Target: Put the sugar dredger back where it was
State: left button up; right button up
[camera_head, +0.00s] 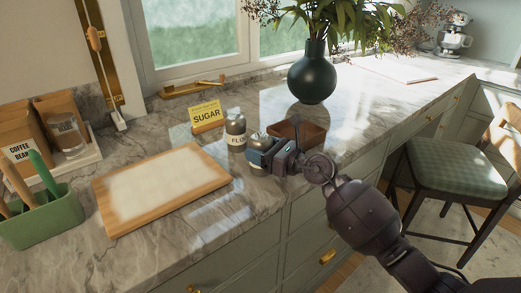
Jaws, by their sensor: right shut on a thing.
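My right gripper (262,157) is shut on a small shaker with a silvery domed top (258,139), which I take as the sugar dredger. The gripper hides most of its body and any label. It looks upright, but I cannot tell whether its base touches the counter. Just left of it stands another dredger (236,132) with a grey domed cap and a label reading "FLO". Behind that dredger, to the left, a yellow card reading "SUGAR" (206,113) stands in a wooden holder. My left gripper is not in view.
A wooden board with white powder (118,222) lies front left. A brown open box (312,135) sits right behind the gripper, with a dark vase (312,78) beyond. A green utensil caddy (45,222) stands far left.

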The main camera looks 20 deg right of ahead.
jog(key=shift+f, duration=0.15)
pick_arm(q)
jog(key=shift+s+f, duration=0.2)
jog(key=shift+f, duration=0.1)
pick_arm(e)
jog(key=o, duration=1)
jog(key=shift+s+d+r, duration=0.1)
jog(key=shift+s+r, duration=0.05)
jog(key=shift+r, duration=0.05)
jog(key=v, duration=1)
jog(key=shift+s+d, duration=0.3)
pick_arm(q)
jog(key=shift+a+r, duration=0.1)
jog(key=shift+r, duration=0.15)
pick_arm(e)
jog(key=shift+s+d, duration=0.2)
jog(key=shift+s, duration=0.15)
